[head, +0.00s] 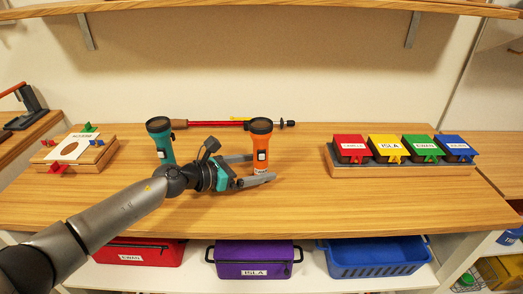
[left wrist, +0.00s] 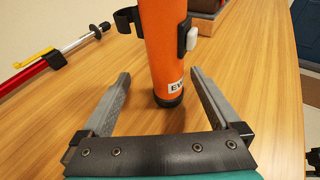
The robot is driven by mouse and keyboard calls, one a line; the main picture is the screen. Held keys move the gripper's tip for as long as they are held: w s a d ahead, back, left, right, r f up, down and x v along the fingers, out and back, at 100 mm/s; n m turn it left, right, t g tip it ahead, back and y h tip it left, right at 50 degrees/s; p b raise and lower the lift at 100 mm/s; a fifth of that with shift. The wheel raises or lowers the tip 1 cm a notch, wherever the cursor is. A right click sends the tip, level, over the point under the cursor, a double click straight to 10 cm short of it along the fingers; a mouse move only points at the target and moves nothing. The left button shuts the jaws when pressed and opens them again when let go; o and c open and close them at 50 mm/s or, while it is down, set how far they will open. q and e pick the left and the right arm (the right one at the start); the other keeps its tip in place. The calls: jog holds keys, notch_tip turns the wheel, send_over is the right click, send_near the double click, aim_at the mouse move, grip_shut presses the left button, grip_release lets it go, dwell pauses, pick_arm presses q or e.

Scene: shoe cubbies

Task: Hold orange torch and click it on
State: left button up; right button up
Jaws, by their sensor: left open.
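The orange torch (head: 261,148) stands upright on the wooden table, its dark lens end up. In the left wrist view the orange torch (left wrist: 163,45) shows a pale switch (left wrist: 191,39) on its right side, a white label low down and a dark clip on its left. My left gripper (head: 262,169) is open, with its fingers on either side of the torch's lower part. In the left wrist view the left gripper (left wrist: 160,80) shows gaps between both fingers and the torch. My right gripper is not in view.
A teal torch (head: 161,142) stands left of my left gripper. A red rod-like tool (head: 215,123) lies behind. A rack of coloured lidded boxes (head: 400,170) is at the right, and a wooden board (head: 74,154) is at the left. Bins sit below the table; its front middle is clear.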

pick_arm(q)
jog(key=shift+w+d+f, duration=0.1)
jog(key=shift+d, duration=0.1)
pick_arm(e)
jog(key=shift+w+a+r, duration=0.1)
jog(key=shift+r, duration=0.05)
pick_arm(q)
jog(key=shift+c, duration=0.2)
jog(key=c, duration=1.3)
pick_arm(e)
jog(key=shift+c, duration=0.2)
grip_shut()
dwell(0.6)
